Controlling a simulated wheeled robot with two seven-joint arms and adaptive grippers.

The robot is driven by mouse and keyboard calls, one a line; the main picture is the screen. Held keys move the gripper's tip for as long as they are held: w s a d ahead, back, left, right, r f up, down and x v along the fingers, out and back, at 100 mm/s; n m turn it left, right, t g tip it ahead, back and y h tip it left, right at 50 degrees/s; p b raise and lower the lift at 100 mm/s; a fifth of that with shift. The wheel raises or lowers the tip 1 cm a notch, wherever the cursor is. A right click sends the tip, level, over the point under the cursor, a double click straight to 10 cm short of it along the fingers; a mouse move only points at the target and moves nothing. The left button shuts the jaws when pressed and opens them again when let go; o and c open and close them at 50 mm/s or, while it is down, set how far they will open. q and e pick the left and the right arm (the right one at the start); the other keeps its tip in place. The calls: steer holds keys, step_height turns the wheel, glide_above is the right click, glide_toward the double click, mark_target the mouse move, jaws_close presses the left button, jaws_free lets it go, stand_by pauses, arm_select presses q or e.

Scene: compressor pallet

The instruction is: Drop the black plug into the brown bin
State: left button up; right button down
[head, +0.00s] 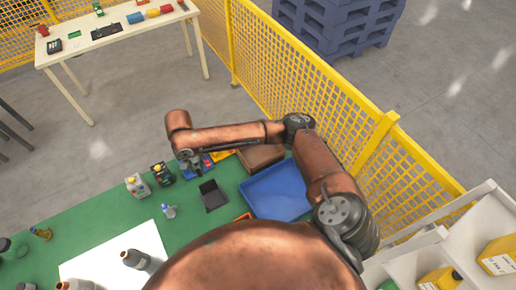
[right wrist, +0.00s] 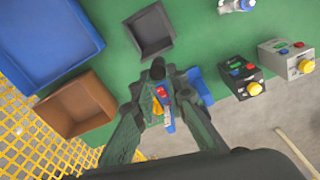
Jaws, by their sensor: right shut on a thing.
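The black plug (right wrist: 157,69) shows as a small dark piece at the fingertips of my right gripper (right wrist: 158,88) in the right wrist view. The gripper is shut on it, and its fingers hide part of it. In the head view my right gripper (head: 195,166) hangs over the green table, left of the brown bin. The brown bin (head: 260,157) is an open box behind the blue tray; it also shows at the left of the right wrist view (right wrist: 76,104), apart from the gripper. My left gripper is not in view.
A large blue tray (head: 277,190) adjoins the brown bin. A dark grey tray (head: 213,196) and two control boxes (head: 137,186) (head: 162,174) stand left of it. A small blue bin (right wrist: 200,86) is partly hidden behind my gripper. A yellow mesh fence (head: 300,75) runs behind the table.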

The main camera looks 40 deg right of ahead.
steer(key=w+d+f+m+p, duration=0.1)
steer(key=w+d+m+p, duration=0.2)
steer(key=d, duration=0.6)
steer(key=w+d+f+m+p, duration=0.1)
steer(key=w+d+f+p, duration=0.1)
steer(key=d+p, duration=0.55)
arm_select(q)
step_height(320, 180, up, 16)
steer(key=p, duration=0.4)
arm_select(e)
steer(key=s+d+f+m, duration=0.1)
steer(key=s+d+f, duration=0.1)
steer(key=d, duration=0.6)
steer(key=s+d+f+m, duration=0.2)
steer(key=d, duration=0.7)
arm_select(q)
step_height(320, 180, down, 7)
steer(key=b, duration=0.7)
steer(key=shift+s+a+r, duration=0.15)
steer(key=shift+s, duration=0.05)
arm_select(e)
step_height(320, 180, down, 6)
steer(key=shift+s, duration=0.15)
steer(key=c, duration=1.8)
jaws_free()
steer(key=shift+c, duration=0.2)
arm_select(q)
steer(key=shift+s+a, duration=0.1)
